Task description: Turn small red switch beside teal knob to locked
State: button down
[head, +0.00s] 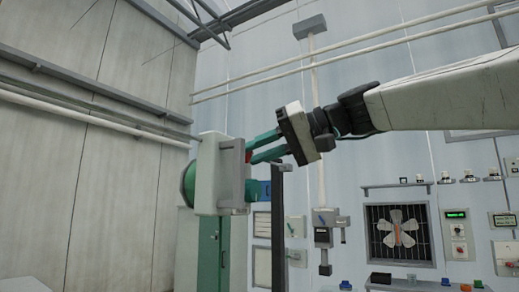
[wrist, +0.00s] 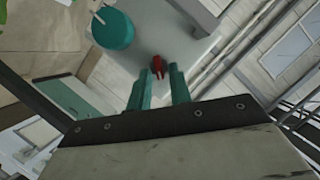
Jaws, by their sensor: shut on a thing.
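The small red switch (wrist: 157,64) stands out from the pale panel in the wrist view, beside the round teal knob (wrist: 113,30) with a white pointer. My gripper (wrist: 159,74) has its two teal fingers shut on the red switch, one on each side. In the head view, my gripper (head: 258,147) reaches left to the pale box (head: 209,165). A bit of the red switch (head: 248,157) shows at the fingertips; the fingers hide the rest. The switch's lock markings cannot be read.
A teal and blue part (head: 260,191) sticks out from the box below my fingers. A dark upright post (head: 277,225) stands close to its right. A fan (head: 398,232) and several small devices are on the wall at right.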

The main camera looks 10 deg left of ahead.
jog(key=shift+f+m+g, duration=0.1)
jog(key=shift+m+g, duration=0.2)
jog(key=shift+m, duration=0.1)
jog(key=shift+y, duration=0.3)
jog(key=c, duration=1.6)
grip_release()
jog(key=shift+w, duration=0.1)
jog(key=shift+o, duration=0.2)
jog(key=v, duration=0.7)
jog(key=shift+d, duration=0.4)
jog(key=shift+m, duration=0.3)
